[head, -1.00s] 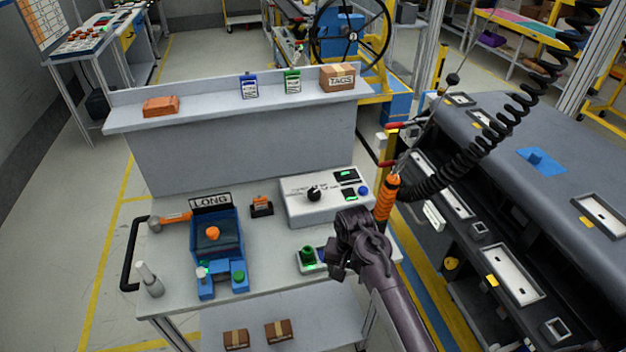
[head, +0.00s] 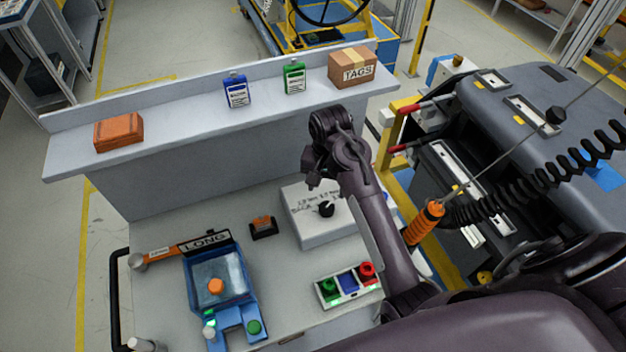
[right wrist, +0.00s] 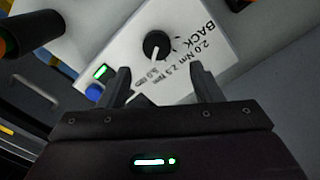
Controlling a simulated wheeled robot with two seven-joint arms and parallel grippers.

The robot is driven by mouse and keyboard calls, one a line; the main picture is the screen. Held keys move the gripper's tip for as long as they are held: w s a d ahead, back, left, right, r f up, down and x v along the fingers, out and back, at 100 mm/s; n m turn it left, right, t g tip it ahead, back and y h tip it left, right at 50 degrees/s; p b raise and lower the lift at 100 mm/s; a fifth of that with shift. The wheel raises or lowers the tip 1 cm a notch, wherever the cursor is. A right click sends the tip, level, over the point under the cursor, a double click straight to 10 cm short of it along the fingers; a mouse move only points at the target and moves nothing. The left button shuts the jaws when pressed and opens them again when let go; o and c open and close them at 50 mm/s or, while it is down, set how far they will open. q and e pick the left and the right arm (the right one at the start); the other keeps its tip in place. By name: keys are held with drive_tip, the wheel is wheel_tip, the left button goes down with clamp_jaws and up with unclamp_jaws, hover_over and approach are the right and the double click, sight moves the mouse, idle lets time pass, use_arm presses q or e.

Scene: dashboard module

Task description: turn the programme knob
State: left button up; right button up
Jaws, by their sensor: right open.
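The programme knob (head: 326,209) is a black round knob with a white pointer line on a white control box (head: 303,225) on the bench. In the right wrist view the knob (right wrist: 156,45) sits beyond my fingertips, with printed torque marks and the word BACK beside it. My right gripper (head: 313,178) is above the box in the head view. In the right wrist view its two fingers (right wrist: 160,85) are apart with nothing held between them. The knob is apart from the fingers. My arm hides the right part of the box in the head view. My left gripper is not in view.
A button panel (head: 348,284) with green, blue and red buttons lies in front of the box. A blue LONG fixture (head: 190,275) stands to the left. An orange-handled driver (head: 425,222) hangs at the right on a coiled cord. A shelf (head: 190,118) runs behind.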

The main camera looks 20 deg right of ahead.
sight(327, 207)
drive_tip(key=shift+w+f, duration=0.1)
drive_tip(key=shift+w, duration=0.1)
drive_tip(key=shift+s+f, duration=0.2)
drive_tip(key=shift+f, duration=0.05)
drive_tip(key=f+p, duration=0.1)
drive_tip(key=f, duration=0.1)
drive_tip(key=s+f+p, duration=0.1)
drive_tip(key=f, duration=0.1)
drive_tip(key=shift+f, duration=0.35)
drive_tip(key=shift+w+f, duration=0.2)
drive_tip(key=shift+f, duration=0.7)
drive_tip(key=shift+s, duration=0.1)
drive_tip(key=c, duration=1)
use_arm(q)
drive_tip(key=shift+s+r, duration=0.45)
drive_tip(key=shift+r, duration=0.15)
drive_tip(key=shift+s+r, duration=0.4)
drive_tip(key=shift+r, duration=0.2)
